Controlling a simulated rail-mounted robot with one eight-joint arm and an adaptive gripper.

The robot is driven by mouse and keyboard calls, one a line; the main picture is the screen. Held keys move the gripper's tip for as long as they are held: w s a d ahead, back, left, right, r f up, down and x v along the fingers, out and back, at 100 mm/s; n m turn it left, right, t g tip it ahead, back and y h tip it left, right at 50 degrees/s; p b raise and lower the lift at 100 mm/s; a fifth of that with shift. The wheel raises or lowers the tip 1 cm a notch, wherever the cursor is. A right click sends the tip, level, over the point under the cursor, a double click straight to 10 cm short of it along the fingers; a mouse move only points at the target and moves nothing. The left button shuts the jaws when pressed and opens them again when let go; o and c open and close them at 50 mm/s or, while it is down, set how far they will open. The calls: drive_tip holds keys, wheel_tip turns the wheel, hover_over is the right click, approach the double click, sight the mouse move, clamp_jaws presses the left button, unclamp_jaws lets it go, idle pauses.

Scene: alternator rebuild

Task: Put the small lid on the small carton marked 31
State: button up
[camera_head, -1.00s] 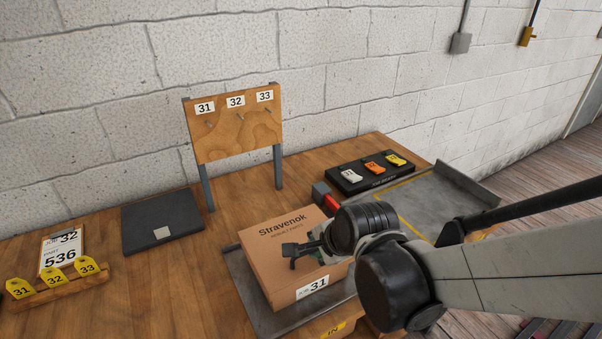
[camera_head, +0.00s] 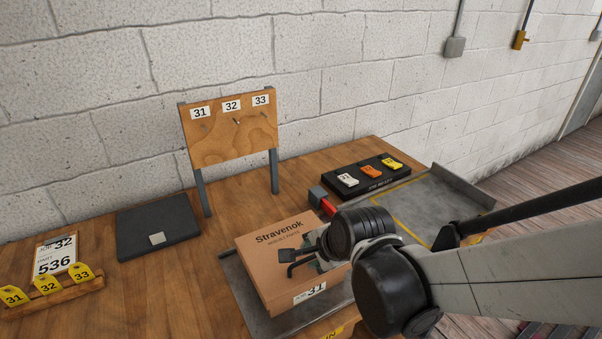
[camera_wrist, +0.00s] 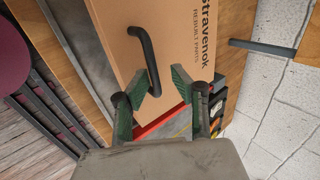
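The brown carton (camera_head: 272,258) reads "Stravenok, rebuilt parts" on top and carries a label 31 on its front side. A black bar handle (camera_head: 303,264) stands on its top face, so this looks like the lid seated on it; I cannot make out a seam. The handle also shows in the wrist view (camera_wrist: 146,55), upright from the printed top (camera_wrist: 180,35). My gripper (camera_wrist: 163,82) is open, its two green-padded fingers apart near the handle's lower end, with no visible grip on it. In the head view my wrist hides the carton's right part.
The carton rests on a grey metal tray (camera_head: 236,285). Behind it is a red-and-grey item (camera_head: 322,200). A black holder (camera_head: 345,187) with coloured tags stands at the back right. A pegboard (camera_head: 235,140), a dark flat box (camera_head: 158,225) and yellow numbered tags (camera_head: 47,285) are left.

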drive_tip(key=shift+p+v, duration=1.4)
drive_tip(key=shift+v, duration=4.8)
drive_tip(key=s+d+r+n+h, duration=0.1)
drive_tip(key=s+d+r+n, duration=0.1)
drive_tip(key=d+n, duration=0.3)
drive_tip(key=s+d+r+n+h, duration=0.2)
drive_tip(key=d+n, duration=0.3)
drive_tip(key=n, duration=0.3)
drive_tip(key=shift+s+d+r+t, duration=0.2)
drive_tip(key=shift+s+d+t, duration=0.05)
drive_tip(key=shift+d+t, duration=0.15)
wheel_tip(320, 180, down, 4)
drive_tip(key=b, duration=0.4)
